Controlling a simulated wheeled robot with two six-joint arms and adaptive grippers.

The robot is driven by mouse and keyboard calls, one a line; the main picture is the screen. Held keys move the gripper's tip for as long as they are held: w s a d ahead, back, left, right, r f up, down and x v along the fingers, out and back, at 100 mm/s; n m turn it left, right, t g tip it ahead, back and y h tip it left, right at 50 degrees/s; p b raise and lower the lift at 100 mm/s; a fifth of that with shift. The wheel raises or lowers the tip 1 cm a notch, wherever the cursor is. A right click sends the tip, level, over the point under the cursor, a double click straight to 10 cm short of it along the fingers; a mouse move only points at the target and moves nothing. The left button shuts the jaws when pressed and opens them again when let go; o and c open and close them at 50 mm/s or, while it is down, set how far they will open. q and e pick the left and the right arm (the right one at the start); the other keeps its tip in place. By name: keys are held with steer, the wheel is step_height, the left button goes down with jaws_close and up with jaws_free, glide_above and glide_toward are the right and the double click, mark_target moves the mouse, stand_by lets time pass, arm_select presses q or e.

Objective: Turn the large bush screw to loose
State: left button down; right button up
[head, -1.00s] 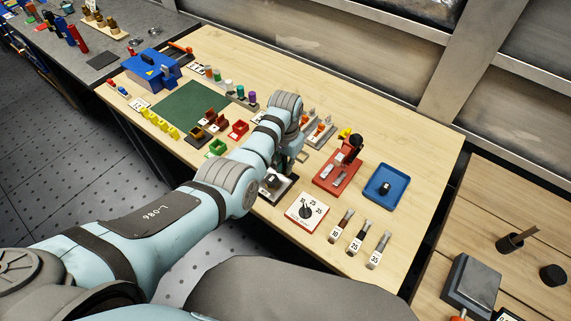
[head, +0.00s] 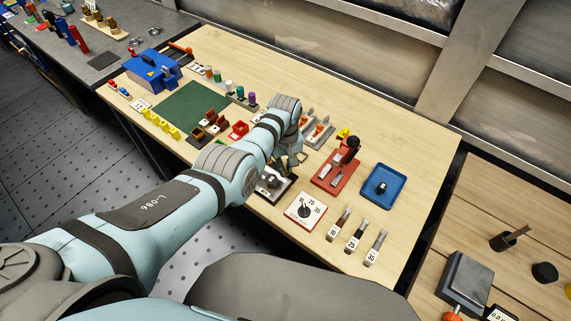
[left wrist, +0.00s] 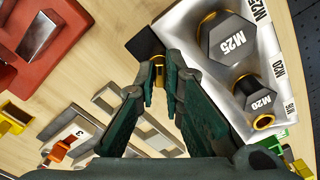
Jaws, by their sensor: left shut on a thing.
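In the left wrist view, my left gripper (left wrist: 160,75) has its teal fingers closed on a small dark and brass-coloured piece (left wrist: 158,64); its black end shows just beyond the tips. The fingertips are beside a pale tray (left wrist: 200,62). In the tray, a large grey hex-headed screw marked M25 (left wrist: 226,40) has a brass ring around it. A smaller one marked M20 (left wrist: 256,98) sits next to it. In the head view my left gripper (head: 287,165) is mostly hidden by my own wrist, above the small tray (head: 284,190) at the table's front edge.
A red stand (head: 330,180) and a blue tray (head: 371,189) lie to the right. A dial card (head: 304,211) and several numbered tools (head: 357,240) lie at the front. Left are a green mat (head: 187,105) and a blue toolbox (head: 150,68).

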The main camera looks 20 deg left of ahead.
arm_select(q)
steer(key=n, duration=0.3)
steer(key=shift+n, duration=0.4)
steer(key=shift+w+n, duration=0.1)
steer(key=shift+n, duration=1.8)
steer(key=shift+a, duration=0.1)
steer(key=c, duration=1.7)
jaws_free()
steer(key=shift+f, duration=0.1)
steer(key=shift+r, duration=0.45)
step_height(320, 180, up, 11)
